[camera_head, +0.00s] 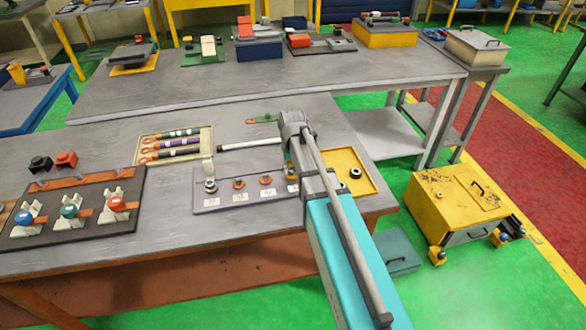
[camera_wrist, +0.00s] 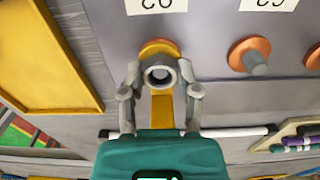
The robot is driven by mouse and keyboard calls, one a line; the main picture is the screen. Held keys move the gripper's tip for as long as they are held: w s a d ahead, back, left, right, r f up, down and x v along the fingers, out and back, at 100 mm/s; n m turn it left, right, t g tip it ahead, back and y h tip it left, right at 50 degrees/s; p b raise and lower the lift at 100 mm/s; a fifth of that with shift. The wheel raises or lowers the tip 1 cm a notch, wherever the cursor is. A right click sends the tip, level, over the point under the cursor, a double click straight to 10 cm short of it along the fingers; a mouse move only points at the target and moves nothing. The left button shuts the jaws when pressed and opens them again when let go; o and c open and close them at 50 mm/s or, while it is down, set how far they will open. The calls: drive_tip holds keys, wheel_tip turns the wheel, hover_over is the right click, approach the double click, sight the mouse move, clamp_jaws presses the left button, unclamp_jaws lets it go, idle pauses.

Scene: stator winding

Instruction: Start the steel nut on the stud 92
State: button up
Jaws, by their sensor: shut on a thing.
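My gripper (camera_wrist: 160,82) is shut on the steel nut (camera_wrist: 159,74), a grey ring held between the two fingertips with its dark hole facing the camera. Behind the nut is a round copper piece (camera_wrist: 158,47) on the grey terminal board, below a white label (camera_wrist: 157,4) that is upside down and cut off. The stud at this place is hidden by the nut, so I cannot tell whether the nut touches it. In the head view the gripper (camera_head: 293,172) is at the right end of the terminal board (camera_head: 225,202), and my arm hides the spot.
Other studs on copper pieces stand along the board, one close by (camera_wrist: 257,62). The yellow tray (camera_head: 368,184) to the right holds a loose nut (camera_head: 356,173). A beige tray (camera_head: 207,134) with coloured tools lies behind, and a dark coil board (camera_head: 75,205) is at left.

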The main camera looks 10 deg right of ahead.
drive_tip(key=shift+s, duration=0.1)
drive_tip(key=shift+m, duration=3.2)
drive_tip(key=o, duration=1.1)
drive_tip(key=shift+r, duration=0.1)
drive_tip(key=shift+r+p, duration=3.4)
drive_tip(key=shift+p, duration=0.1)
drive_tip(key=s+n, duration=0.2)
drive_tip(key=s, duration=0.3)
drive_tip(key=s+n, duration=0.2)
drive_tip(key=s, duration=0.3)
drive_tip(key=s+n, duration=0.2)
drive_tip(key=s, duration=0.3)
drive_tip(key=shift+s+d, duration=0.15)
drive_tip(key=shift+s, duration=0.25)
